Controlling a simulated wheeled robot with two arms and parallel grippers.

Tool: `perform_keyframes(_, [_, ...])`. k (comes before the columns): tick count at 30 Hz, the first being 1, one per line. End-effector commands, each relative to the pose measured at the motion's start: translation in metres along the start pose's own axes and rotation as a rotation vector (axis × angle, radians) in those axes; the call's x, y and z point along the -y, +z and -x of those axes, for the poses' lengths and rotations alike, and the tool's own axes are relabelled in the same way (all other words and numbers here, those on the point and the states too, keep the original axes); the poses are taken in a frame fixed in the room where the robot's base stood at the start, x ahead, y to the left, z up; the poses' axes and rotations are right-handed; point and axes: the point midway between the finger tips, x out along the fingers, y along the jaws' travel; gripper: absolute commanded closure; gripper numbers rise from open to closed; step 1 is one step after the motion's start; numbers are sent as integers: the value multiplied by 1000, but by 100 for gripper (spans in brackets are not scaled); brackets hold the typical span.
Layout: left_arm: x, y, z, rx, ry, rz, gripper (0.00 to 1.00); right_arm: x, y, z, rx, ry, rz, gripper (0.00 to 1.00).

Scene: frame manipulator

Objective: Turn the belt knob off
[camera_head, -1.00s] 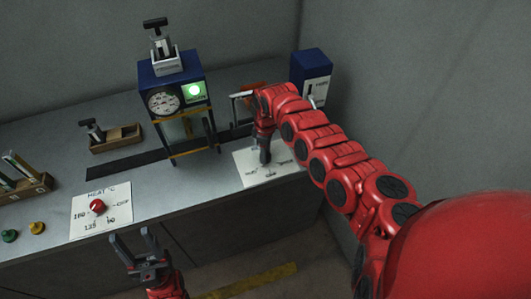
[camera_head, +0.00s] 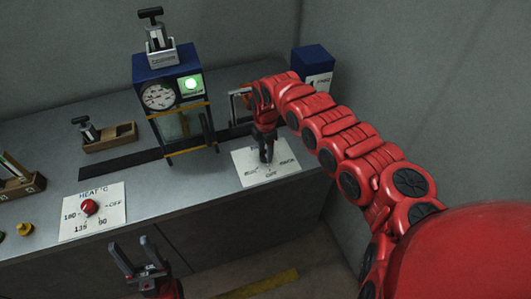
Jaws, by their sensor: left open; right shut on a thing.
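The belt knob's white panel (camera_head: 249,172) lies on the counter at the right, with small lettering around the knob position. My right gripper (camera_head: 266,153) points down over the middle of this panel and is shut on the belt knob, which the fingers hide. The knob's pointing direction cannot be seen. My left gripper (camera_head: 137,258) is open and empty, in front of the counter at the lower left, away from the panel.
A heat panel (camera_head: 75,226) with a red knob (camera_head: 90,207) lies on the left. A blue machine (camera_head: 167,70) with a gauge and a lit green light (camera_head: 192,84) stands mid-counter over a dark belt (camera_head: 110,168). A blue box (camera_head: 315,60) stands behind my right arm. A wooden tray (camera_head: 112,138) sits left.

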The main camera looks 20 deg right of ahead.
Motion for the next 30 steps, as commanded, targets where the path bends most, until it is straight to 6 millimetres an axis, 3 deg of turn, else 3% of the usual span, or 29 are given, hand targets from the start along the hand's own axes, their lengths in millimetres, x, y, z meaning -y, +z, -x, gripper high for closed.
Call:
perform_keyframes(21, [0, 1, 5, 0, 0, 0, 46, -1, 0, 1, 0, 3, 75, 100])
perform_keyframes(22, [0, 1, 5, 0, 0, 0, 46, -1, 0, 1, 0, 3, 75, 46])
perform_keyframes(26, [0, 1, 5, 0, 0, 0, 46, -1, 0, 1, 0, 2, 74, 22])
perform_keyframes(30, [0, 1, 5, 0, 0, 0, 46, 0, 0, 1, 0, 2, 74, 19])
